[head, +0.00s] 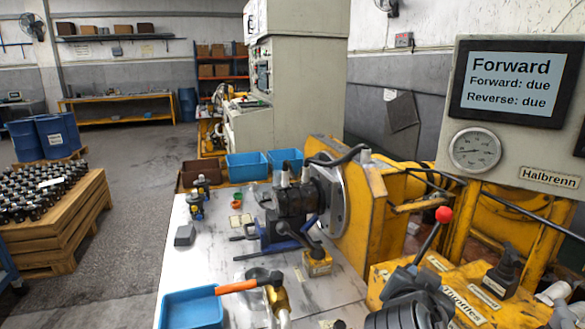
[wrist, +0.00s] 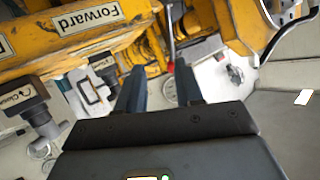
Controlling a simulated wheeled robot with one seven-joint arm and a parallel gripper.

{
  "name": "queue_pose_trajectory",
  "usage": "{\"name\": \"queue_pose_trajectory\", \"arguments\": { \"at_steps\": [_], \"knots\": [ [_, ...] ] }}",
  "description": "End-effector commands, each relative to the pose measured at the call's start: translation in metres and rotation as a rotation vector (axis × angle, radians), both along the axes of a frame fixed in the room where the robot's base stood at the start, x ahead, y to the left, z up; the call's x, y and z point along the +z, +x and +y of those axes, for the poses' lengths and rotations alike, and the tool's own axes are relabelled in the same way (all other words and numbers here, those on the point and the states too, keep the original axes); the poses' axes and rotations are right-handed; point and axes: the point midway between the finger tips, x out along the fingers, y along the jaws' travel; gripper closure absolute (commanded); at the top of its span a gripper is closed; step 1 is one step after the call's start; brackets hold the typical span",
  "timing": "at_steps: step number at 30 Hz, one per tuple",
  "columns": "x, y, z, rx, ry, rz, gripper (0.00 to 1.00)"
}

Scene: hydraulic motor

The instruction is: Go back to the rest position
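My gripper (wrist: 160,78) shows in the wrist view with its two dark fingers apart and nothing held between them. A lever's red knob (wrist: 170,68) appears beyond the gap between the fingertips; I cannot tell whether anything touches it. In the head view the red-knobbed lever (head: 444,214) leans up and right from the yellow control box (head: 470,300). The dark end of my arm (head: 408,305) is low in front of this box, beside the lever's base. The display (head: 512,83) reads "Forward", "Forward: due", "Reverse: due".
The hydraulic motor (head: 292,205) sits on the white table (head: 215,255) against the yellow machine (head: 365,220). A blue tray (head: 190,308), an orange-handled tool (head: 238,286) and blue bins (head: 247,166) are near. A pallet of parts (head: 50,235) stands left; the floor between is clear.

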Motion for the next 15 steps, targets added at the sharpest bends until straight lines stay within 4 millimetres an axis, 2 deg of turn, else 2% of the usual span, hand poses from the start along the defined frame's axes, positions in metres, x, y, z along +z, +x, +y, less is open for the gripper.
{"name": "queue_pose_trajectory", "arguments": {
  "at_steps": [8, 15],
  "knots": [
    [-0.029, -0.021, -0.002, 0.081, -0.037, 0.033, 0.64],
    [-0.064, -0.054, -0.003, 0.193, -0.082, 0.071, 0.64]
  ]
}}
